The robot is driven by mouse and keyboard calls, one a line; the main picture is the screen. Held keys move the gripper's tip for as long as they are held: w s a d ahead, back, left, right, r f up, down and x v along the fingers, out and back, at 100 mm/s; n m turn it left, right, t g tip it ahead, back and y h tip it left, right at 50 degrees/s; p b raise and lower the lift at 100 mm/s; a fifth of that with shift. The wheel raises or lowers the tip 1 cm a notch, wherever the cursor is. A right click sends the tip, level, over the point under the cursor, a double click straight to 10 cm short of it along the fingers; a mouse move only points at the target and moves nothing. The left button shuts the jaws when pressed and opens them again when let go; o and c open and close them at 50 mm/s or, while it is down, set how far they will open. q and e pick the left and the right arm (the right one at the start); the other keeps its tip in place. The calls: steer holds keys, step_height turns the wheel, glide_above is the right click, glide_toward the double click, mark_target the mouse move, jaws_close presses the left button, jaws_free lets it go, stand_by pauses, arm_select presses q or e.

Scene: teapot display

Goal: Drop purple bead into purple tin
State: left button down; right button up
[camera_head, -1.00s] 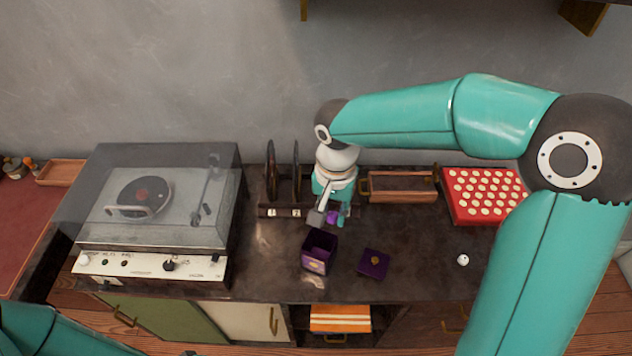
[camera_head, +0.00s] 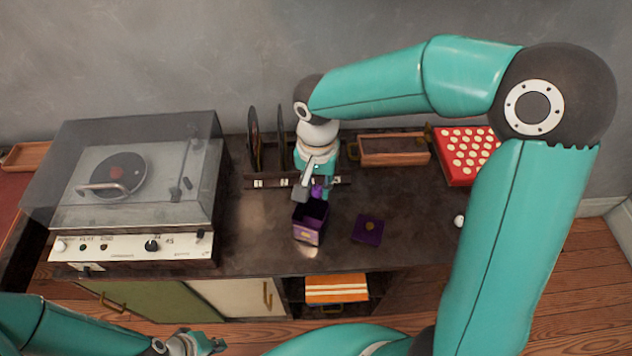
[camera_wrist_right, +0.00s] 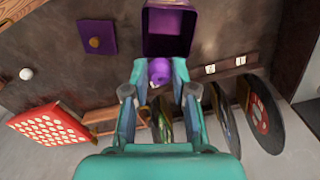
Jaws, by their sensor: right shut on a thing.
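The purple bead (camera_head: 317,190) is held between the fingertips of my right gripper (camera_head: 315,188), above the back edge of the purple tin (camera_head: 309,236). In the right wrist view, the bead (camera_wrist_right: 160,71) sits between the fingertips, just short of the tin's opening. The tin (camera_wrist_right: 168,28) is open and upright on the dark counter. Its purple lid (camera_head: 368,229) lies flat to the right of it. My left gripper (camera_head: 208,344) is low at the front, away from the tin; its jaw opening is unclear.
A record player (camera_head: 135,195) fills the counter's left. Records in a rack (camera_head: 265,181) stand behind the tin. A wooden tray (camera_head: 393,151), a red board with pale discs (camera_head: 466,156) and a small white ball (camera_head: 459,221) are to the right. The counter around the lid is clear.

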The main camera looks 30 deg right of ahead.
mark_target(317, 189)
steer(key=o, duration=0.8)
steer(key=shift+r, duration=0.1)
step_height(317, 189, up, 12)
steer(key=shift+f, duration=0.1)
stand_by(0.6)
